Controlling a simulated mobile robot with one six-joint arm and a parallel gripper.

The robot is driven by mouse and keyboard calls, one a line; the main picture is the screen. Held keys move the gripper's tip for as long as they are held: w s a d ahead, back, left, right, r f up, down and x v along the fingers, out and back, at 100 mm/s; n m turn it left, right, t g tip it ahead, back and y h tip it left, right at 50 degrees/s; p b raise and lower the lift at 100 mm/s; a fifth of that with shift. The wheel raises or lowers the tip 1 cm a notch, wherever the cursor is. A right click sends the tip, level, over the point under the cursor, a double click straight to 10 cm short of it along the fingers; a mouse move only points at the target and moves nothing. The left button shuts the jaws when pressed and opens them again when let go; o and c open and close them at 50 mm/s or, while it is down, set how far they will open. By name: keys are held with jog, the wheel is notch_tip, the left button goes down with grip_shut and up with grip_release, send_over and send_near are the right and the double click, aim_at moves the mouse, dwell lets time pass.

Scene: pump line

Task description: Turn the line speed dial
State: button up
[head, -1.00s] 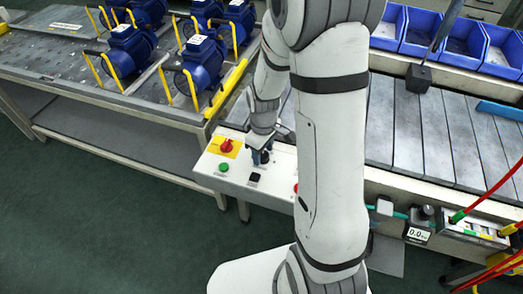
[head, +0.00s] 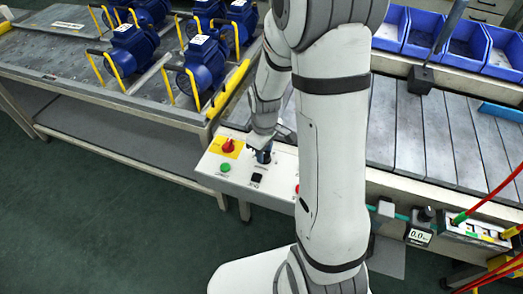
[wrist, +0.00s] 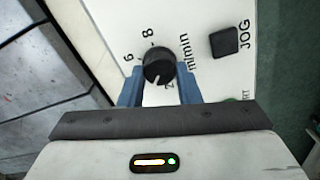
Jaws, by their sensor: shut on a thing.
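The line speed dial (wrist: 158,72) is a round black knob with a light pointer mark, on a white control panel (head: 207,167). Numbers such as 6 and 8 and the label "m/min" are printed around it in the wrist view. My gripper (wrist: 160,88) has its two blue fingers on either side of the dial and is shut on it. In the head view my gripper (head: 264,156) is over the panel, and its fingers and wrist hide the dial there. The dial's pointer is toward the gripper side, near a partly hidden number.
On the panel are a red knob on a yellow plate (head: 228,146), a green button (head: 225,168) and a black JOG button (wrist: 224,42). A red button (head: 297,188) shows beside my arm. Blue pumps (head: 133,50) stand on the table at the left.

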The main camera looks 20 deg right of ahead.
aim_at(265, 154)
jog(key=shift+s+d, duration=0.1)
jog(key=shift+s, duration=0.05)
dwell(0.7)
jog(key=o, duration=0.7)
jog(key=shift+d, duration=0.1)
jog(key=shift+o, duration=1.4)
jog(key=shift+r, duration=0.1)
notch_tip(265, 154, up, 8)
jog(key=shift+f, duration=0.2)
